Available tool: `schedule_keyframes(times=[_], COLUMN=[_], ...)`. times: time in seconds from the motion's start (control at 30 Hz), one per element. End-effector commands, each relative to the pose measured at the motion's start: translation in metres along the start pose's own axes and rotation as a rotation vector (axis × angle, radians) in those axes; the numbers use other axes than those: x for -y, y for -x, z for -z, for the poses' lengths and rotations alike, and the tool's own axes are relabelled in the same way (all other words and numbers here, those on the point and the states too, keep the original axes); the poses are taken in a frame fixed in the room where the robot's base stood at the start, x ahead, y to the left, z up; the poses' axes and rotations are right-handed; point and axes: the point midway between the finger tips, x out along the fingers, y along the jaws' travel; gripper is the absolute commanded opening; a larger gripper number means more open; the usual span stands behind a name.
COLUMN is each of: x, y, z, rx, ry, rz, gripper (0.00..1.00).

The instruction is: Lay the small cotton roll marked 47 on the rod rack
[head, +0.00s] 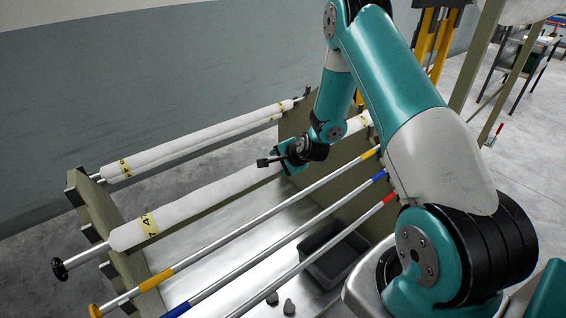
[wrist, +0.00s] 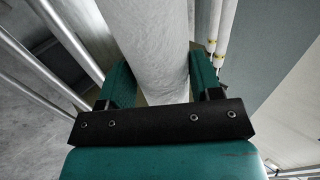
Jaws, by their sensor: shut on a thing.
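The white cotton roll (head: 195,205) has a yellow label reading 47 near its left end and a rod with a black knob. My gripper (head: 284,160) is shut on this roll toward its right part. In the wrist view the roll (wrist: 155,45) runs between the two fingers. The rod rack (head: 98,215) has notched end boards. The roll lies lengthwise across it, its left rod end over the left board. I cannot tell whether the rod touches a notch. My arm hides part of the right end.
Other white rolls (head: 200,137) lie at the rack's back, close to the held roll. Bare rods with yellow, blue and red bands (head: 270,225) cross the front. A grey bin (head: 333,252) and dark lumps (head: 281,301) sit below. A wall (head: 150,70) stands behind.

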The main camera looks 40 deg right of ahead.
Motion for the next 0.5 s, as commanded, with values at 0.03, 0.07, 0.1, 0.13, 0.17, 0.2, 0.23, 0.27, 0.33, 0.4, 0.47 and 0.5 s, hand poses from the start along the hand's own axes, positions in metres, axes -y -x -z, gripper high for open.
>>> schedule_keyframes(times=[0.03, 0.07, 0.1, 0.13, 0.17, 0.2, 0.23, 0.27, 0.33, 0.4, 0.47, 0.5], x=[0.0, 0.0, 0.0, 0.0, -0.001, -0.001, -0.001, -0.001, -0.001, -0.001, -0.002, -0.002], y=[-0.005, -0.007, -0.011, -0.013, -0.015, -0.018, -0.02, -0.022, -0.027, -0.032, -0.036, -0.039], z=[-0.001, -0.001, -0.001, -0.001, -0.001, -0.001, -0.001, 0.0, -0.001, -0.001, -0.001, -0.001], rx=[0.001, 0.001, 0.001, 0.001, 0.001, 0.0, 0.0, 0.0, 0.001, 0.001, 0.001, 0.001], ry=[0.001, 0.001, 0.002, 0.002, 0.002, 0.002, 0.002, 0.002, 0.001, 0.002, 0.002, 0.002], rz=[0.005, 0.005, 0.005, 0.005, 0.005, 0.005, 0.005, 0.005, 0.005, 0.005, 0.005, 0.005], gripper=[0.0, 0.0, 0.0, 0.0, 0.0, 0.0, 0.0, 0.0, 0.0, 0.0, 0.0, 0.0])
